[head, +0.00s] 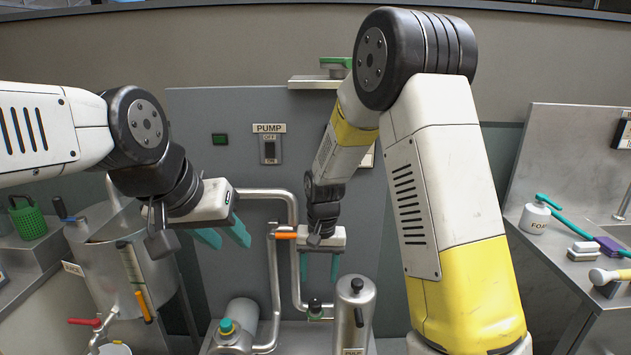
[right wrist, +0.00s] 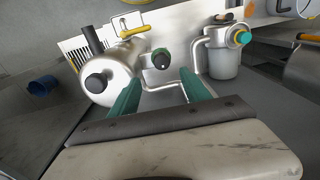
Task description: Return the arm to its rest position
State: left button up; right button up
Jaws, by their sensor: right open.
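My right arm (head: 430,170) rises on the right of the head view and bends over, its forearm hanging down in front of the grey panel. My right gripper (head: 319,268) points down with its green fingers apart and nothing between them. It hangs in front of the steel pipes, left of and above the steel cylinder (head: 355,310). The right wrist view also shows its open fingers (right wrist: 160,92). My left gripper (head: 224,238) hangs at the left of the panel, tilted down to the right. Its teal fingers are apart and empty.
An orange-handled valve (head: 286,235) and pipes (head: 270,285) lie close by the right gripper. A pump switch (head: 269,150) is on the panel (head: 210,110). A steel tank (head: 125,260) stands at left. A bench with a green-handled brush (head: 550,202) is at right.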

jog(key=s+d+r+t+y, duration=0.1)
jog(key=s+d+r, duration=0.25)
jog(key=r, duration=0.45)
jog(key=s+d+r+t+y, duration=0.1)
jog(key=s+d+r, duration=0.25)
jog(key=r, duration=0.45)
jog(key=s+d+r+t, duration=0.2)
jog(key=s+d+r, duration=0.1)
jog(key=s, duration=0.3)
jog(key=s+d+r+t, duration=0.1)
jog(key=s+d+r, duration=0.2)
jog(key=s+r, duration=0.1)
jog(key=shift+s+d+r+n+t, duration=0.25)
jog(key=shift+s+n+t, duration=0.15)
jog(key=shift+s, duration=0.5)
